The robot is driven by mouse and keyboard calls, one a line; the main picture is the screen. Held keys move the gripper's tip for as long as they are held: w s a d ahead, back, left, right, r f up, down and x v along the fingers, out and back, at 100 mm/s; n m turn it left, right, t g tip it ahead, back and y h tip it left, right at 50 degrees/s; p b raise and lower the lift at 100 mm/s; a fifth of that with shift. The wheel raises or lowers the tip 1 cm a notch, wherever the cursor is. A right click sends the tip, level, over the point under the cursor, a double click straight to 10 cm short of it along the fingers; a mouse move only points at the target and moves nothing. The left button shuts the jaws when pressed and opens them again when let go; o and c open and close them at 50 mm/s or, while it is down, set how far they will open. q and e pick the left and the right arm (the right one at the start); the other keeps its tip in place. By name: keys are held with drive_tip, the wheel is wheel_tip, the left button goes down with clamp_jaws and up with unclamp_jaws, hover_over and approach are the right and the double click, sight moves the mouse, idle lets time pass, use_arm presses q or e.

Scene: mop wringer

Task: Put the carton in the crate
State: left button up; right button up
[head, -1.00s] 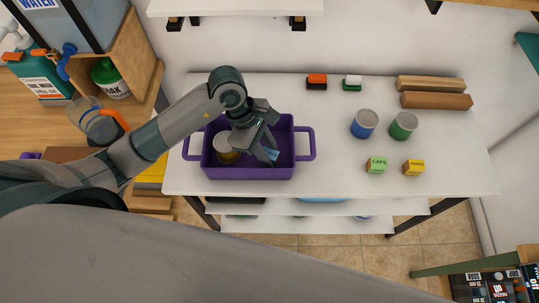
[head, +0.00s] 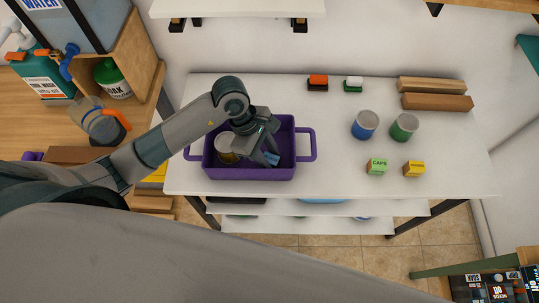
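The purple crate (head: 250,174) stands on the white table with a handle at each end. A small blue carton (head: 272,158) is low inside it, toward the right part, partly hidden by the fingers. My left gripper (head: 269,151) reaches down into the crate from above. Its fingers look spread, with the blue carton at their tips; whether they still touch it is hard to tell. My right gripper is not in view.
A round can (head: 226,150) stands in the crate's left part. Right of the crate are a blue can (head: 365,125), a grey-green can (head: 404,127), a green box (head: 377,166) and a yellow box (head: 413,168). Brushes and wooden blocks lie at the back. The table's middle is clear.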

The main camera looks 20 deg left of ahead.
use_arm(q)
drive_tip(key=shift+r, duration=0.2)
drive_tip(key=shift+a+r, duration=0.1)
drive_tip(key=shift+r, duration=0.05)
drive_tip(key=b+v, duration=0.4)
drive_tip(key=v, duration=0.7)
drive_tip(key=shift+r, duration=0.25)
